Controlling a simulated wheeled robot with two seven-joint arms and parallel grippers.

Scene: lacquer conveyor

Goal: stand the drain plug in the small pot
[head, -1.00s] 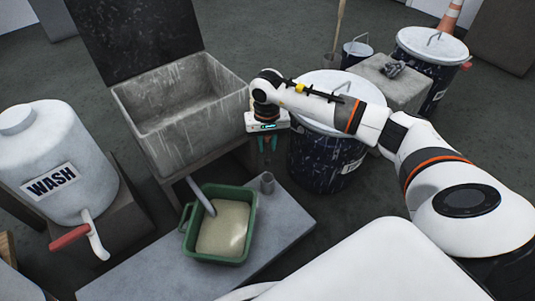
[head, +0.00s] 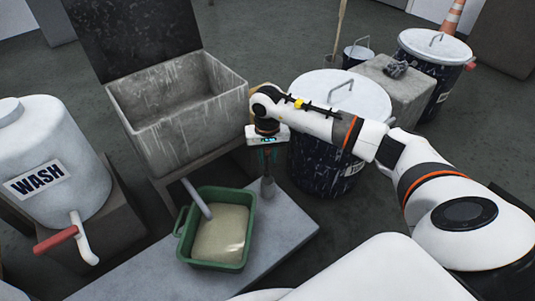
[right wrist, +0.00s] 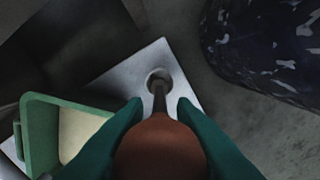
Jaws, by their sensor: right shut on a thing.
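My right gripper (head: 267,155) is directly above the small pot (head: 268,188), a grey cup on the grey slab. It is shut on the drain plug (right wrist: 160,148), whose reddish-brown rounded end sits between the green fingers in the right wrist view. The plug's dark stem points down and its far end overlaps the round mouth of the small pot (right wrist: 158,76). In the head view the stem runs upright down to the pot's top. I cannot tell whether the tip is inside or just above the rim. My left gripper is not in view.
A green tub (head: 183,232) with pale contents stands left of the pot on the slab (head: 285,238); a grey pipe (head: 196,198) leans into it. A concrete sink (head: 170,150) is behind. A dark lidded drum (head: 310,165) stands close on the right. A WASH tank (head: 50,150) is far left.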

